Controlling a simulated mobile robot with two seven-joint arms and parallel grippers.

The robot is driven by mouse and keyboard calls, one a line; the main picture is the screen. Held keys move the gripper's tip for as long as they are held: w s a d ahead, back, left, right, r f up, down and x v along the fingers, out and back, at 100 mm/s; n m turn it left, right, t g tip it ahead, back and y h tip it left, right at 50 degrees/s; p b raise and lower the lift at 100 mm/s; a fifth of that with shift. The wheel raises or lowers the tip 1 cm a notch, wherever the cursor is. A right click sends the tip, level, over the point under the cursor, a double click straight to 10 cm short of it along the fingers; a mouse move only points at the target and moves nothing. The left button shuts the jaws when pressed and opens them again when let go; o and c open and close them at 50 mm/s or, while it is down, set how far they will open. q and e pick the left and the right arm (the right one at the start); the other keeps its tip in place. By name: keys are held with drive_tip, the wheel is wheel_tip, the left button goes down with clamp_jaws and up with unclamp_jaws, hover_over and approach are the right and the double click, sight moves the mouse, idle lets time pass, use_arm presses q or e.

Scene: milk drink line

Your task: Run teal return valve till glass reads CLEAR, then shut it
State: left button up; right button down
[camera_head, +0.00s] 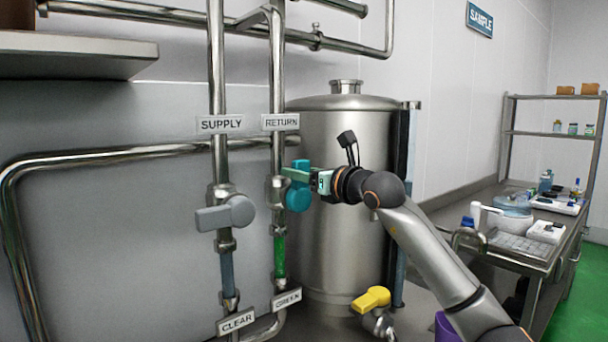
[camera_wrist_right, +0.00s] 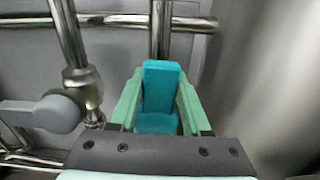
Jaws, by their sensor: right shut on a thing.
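The teal return valve (camera_head: 298,198) sits on the pipe labelled RETURN (camera_head: 281,122). My right gripper (camera_head: 298,175) is shut on its handle. In the right wrist view, the teal handle (camera_wrist_right: 161,88) stands between the two pale green fingers. How far the valve is turned I cannot tell. Below the valve, the return sight glass (camera_head: 280,257) looks green, and the plate under it (camera_head: 287,298) reads GREEN. My left gripper is not in view.
The grey supply valve (camera_head: 226,214) is close on the left, its sight glass (camera_head: 228,272) blue-grey over a CLEAR plate (camera_head: 237,321). A steel tank (camera_head: 335,245) stands behind my right arm. A yellow-handled valve (camera_head: 371,299) is low down. A cluttered bench (camera_head: 490,262) is at right.

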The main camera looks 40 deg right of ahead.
drive_tip(key=shift+a+n, duration=0.15)
drive_tip(key=shift+n, duration=0.25)
drive_tip(key=shift+c, duration=1.8)
unclamp_jaws()
drive_tip(key=shift+s+f+b, duration=0.1)
drive_tip(key=shift+s+b, duration=0.2)
drive_tip(key=shift+s, duration=0.2)
use_arm(q)
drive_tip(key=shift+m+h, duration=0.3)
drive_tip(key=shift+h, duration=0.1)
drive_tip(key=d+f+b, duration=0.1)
drive_tip(key=b, duration=0.1)
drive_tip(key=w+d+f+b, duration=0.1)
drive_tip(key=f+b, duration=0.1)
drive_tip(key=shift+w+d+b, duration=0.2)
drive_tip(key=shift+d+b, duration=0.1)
use_arm(e)
drive_tip(key=s+d, duration=0.1)
drive_tip(key=s, duration=1)
drive_tip(key=shift+s, duration=0.25)
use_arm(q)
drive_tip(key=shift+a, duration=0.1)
